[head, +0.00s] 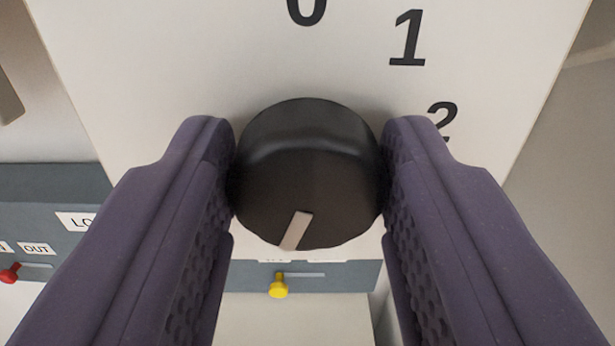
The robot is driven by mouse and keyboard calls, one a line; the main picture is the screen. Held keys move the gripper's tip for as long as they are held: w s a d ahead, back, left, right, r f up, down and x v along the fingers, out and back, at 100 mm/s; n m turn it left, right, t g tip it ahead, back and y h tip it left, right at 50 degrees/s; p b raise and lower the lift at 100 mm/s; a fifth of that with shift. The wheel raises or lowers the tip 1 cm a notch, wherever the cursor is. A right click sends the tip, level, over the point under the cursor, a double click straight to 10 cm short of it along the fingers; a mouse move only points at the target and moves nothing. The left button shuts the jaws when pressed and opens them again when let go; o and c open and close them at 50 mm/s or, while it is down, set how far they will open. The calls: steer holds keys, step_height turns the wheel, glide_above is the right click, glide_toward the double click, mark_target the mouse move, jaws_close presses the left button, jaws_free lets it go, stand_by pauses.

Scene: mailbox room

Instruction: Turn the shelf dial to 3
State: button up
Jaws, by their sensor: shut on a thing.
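The shelf dial (309,165) is a round black knob on a white panel (170,75), in the middle of the head view. Its pale pointer mark (296,231) sits at the lower edge of its face, pointing down and slightly left. The printed numbers 0 (306,10), 1 (407,38) and 2 (442,120) run around its top and right side; the 2 is partly covered by the right finger. No 3 is visible. My gripper (309,185) has purple fingers on the left and right sides of the dial, shut on it.
Below and behind the panel is a dark grey-blue strip (50,190) with white labels, one reading OUT (37,249). A red slider knob (10,273) is at far left, and a yellow slider knob (278,287) is below the dial.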

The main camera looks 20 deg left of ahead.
steer(key=shift+f+n+b, duration=0.1)
steer(key=shift+n+b, duration=0.2)
steer(key=shift+b, duration=0.3)
steer(key=n+b, duration=0.1)
steer(key=b, duration=0.1)
steer(key=n+b, duration=0.1)
steer(key=b, duration=0.1)
steer(key=shift+a+f+n, duration=0.1)
steer(key=shift+f+n, duration=0.1)
steer(key=shift+n, duration=0.2)
steer(key=n+b, duration=0.3)
steer(key=b, duration=0.1)
steer(key=shift+n, duration=0.3)
steer(key=n+b, duration=0.5)
steer(key=shift+a, duration=0.1)
steer(key=shift+n+b, duration=1.2)
steer(key=shift+n, duration=0.6)
steer(key=shift+r, duration=0.1)
steer(key=o, duration=1)
steer(key=shift+o, duration=0.2)
